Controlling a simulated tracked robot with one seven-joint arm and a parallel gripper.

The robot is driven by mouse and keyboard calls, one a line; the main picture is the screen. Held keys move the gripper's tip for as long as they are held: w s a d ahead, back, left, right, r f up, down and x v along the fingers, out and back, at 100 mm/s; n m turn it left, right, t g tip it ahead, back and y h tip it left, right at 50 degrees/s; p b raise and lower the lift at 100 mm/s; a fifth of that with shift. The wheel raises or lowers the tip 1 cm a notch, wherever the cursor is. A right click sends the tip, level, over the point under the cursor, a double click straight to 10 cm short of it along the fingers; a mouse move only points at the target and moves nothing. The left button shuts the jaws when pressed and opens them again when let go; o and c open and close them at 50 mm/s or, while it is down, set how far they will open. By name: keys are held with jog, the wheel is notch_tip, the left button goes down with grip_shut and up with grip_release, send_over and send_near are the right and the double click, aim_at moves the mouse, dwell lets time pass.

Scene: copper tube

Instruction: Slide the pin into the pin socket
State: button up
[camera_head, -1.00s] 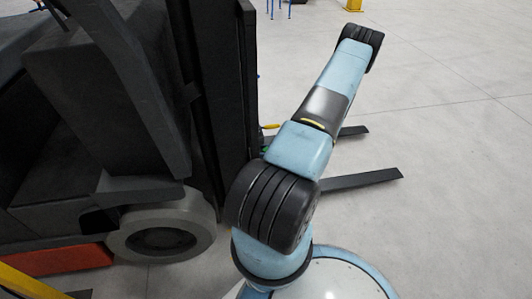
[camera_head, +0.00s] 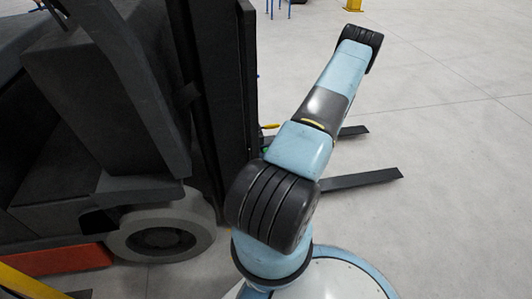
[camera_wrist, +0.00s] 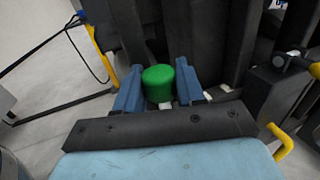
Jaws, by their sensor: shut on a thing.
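In the wrist view, a green round-topped cylinder (camera_wrist: 158,84), which looks like the pin, stands between the two blue fingers of my gripper (camera_wrist: 159,72). The fingers are shut on it, one on each side. A small pale part shows just below the green top; the rest of the pin is hidden. Dark upright parts of the forklift stand close beyond it. I cannot make out the pin socket. In the head view my gripper is hidden, with only a speck of green visible beside the mast.
The dark forklift (camera_head: 130,100) fills the left of the head view. Its forks (camera_head: 355,181) reach right over open grey floor. In the wrist view, a yellow bar (camera_wrist: 284,141) is at right, and a yellow post (camera_wrist: 105,62) with a black cable is at left.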

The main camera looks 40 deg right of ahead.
jog(key=shift+f, duration=2.1)
jog(key=o, duration=1.1)
jog(key=shift+o, duration=0.2)
jog(key=v, duration=1.3)
jog(key=shift+s+d, duration=0.15)
jog(key=shift+s, duration=0.2)
